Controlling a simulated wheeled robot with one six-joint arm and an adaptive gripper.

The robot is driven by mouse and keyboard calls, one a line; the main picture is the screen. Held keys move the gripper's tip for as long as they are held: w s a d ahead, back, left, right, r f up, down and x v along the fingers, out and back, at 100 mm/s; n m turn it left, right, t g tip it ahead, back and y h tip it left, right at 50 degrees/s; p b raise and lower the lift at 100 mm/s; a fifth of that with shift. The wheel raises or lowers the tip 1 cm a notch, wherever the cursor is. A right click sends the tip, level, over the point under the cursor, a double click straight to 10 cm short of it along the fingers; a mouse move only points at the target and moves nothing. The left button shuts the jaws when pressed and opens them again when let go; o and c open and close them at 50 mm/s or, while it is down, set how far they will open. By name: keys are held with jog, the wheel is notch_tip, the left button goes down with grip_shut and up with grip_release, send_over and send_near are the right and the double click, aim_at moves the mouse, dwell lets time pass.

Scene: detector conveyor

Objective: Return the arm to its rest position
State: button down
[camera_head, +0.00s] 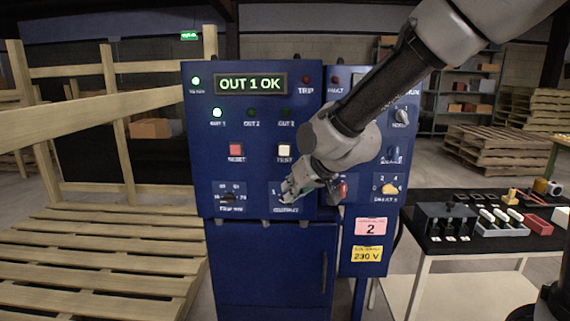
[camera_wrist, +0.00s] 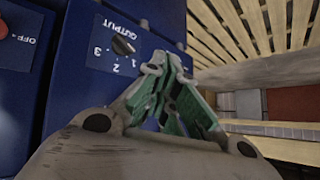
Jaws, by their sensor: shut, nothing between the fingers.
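My arm reaches in from the upper right in the head view, in front of a blue control cabinet (camera_head: 265,265). My gripper (camera_head: 290,192) is at the cabinet front, beside the OUTPUT selector. In the wrist view my gripper (camera_wrist: 172,85) has its green-padded fingers together and empty. The black OUTPUT knob (camera_wrist: 122,46), on a panel marked 1, 2, 3, shows clear of the fingers there. The display (camera_head: 250,84) reads "OUT 1 OK", and the OUT 1 lamp (camera_head: 217,112) is lit. Whether the fingertips touch the panel is unclear.
A red RESET button (camera_head: 236,149) and a white TEST button (camera_head: 284,150) sit above the gripper. My forearm hides part of the right-hand box. Wooden pallets (camera_head: 95,255) stand at left. A table (camera_head: 480,243) with trays stands at right.

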jog(key=s+d+r+m+g+h, duration=0.1)
jog(key=s+d+h, duration=0.1)
jog(key=s+d, duration=0.6)
jog(key=s+d+r+m+g+h, duration=0.1)
jog(key=s+d+r+m+h, duration=0.1)
jog(key=s+d, duration=0.6)
jog(key=s+d+r+m+g+h, duration=0.1)
jog(key=s+d, duration=0.8)
jog(key=d, duration=1)
jog(key=shift+r+m+h, duration=0.35)
jog(key=shift+m+h, duration=0.15)
jog(key=shift+m, duration=0.1)
jog(key=c, duration=2.2)
grip_release()
